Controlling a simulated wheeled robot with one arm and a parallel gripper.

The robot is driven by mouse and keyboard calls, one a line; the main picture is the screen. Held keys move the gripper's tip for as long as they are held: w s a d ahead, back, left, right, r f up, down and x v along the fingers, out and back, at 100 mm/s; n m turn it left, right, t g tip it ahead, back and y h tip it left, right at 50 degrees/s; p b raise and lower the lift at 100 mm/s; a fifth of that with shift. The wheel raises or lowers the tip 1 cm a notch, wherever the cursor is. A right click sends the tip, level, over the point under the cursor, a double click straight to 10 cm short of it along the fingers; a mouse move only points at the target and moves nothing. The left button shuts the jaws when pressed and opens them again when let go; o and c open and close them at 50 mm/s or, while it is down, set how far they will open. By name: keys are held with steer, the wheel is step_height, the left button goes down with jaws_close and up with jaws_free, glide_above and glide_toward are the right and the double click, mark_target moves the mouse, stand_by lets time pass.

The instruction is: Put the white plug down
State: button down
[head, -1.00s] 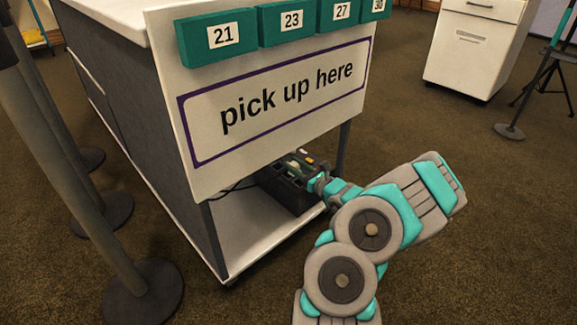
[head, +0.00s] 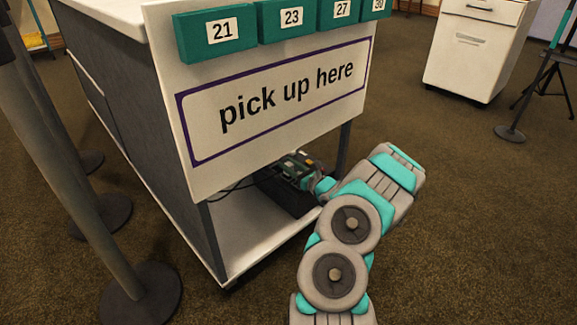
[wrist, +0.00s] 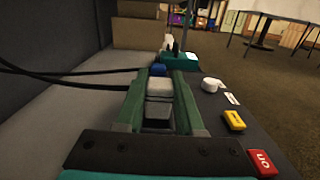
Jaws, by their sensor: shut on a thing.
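The white plug (wrist: 160,88) shows as a pale block between the green fingers of my gripper (wrist: 166,78) in the wrist view. My gripper is shut on it, over a dark box (wrist: 222,120) with controls on its top. In the head view my gripper (head: 303,178) reaches under the counter, over the dark box (head: 290,200), and hides much of its top. The plug cannot be made out there. I cannot tell whether its underside touches the box.
The box top carries a white knob (wrist: 211,85), a yellow switch (wrist: 234,120) and a red ON switch (wrist: 263,162). Black cables (wrist: 70,77) run in from the left. The "pick up here" sign (head: 285,100) hangs above. The white shelf (head: 250,240) is clear in front.

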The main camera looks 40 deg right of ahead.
steer(key=shift+f, duration=0.45)
steer(key=shift+f, duration=0.2)
steer(key=c, duration=1)
jaws_free()
steer(key=shift+s, duration=0.1)
steer(key=o, duration=0.5)
steer(key=shift+f, duration=0.3)
steer(key=shift+r, duration=0.55)
steer(key=s, duration=0.4)
steer(key=s+p, duration=0.1)
steer(key=s, duration=0.3)
steer(key=s+d, duration=0.1)
steer(key=s, duration=0.2)
steer(key=shift+s+r+p, duration=0.3)
steer(key=shift+s+r, duration=0.1)
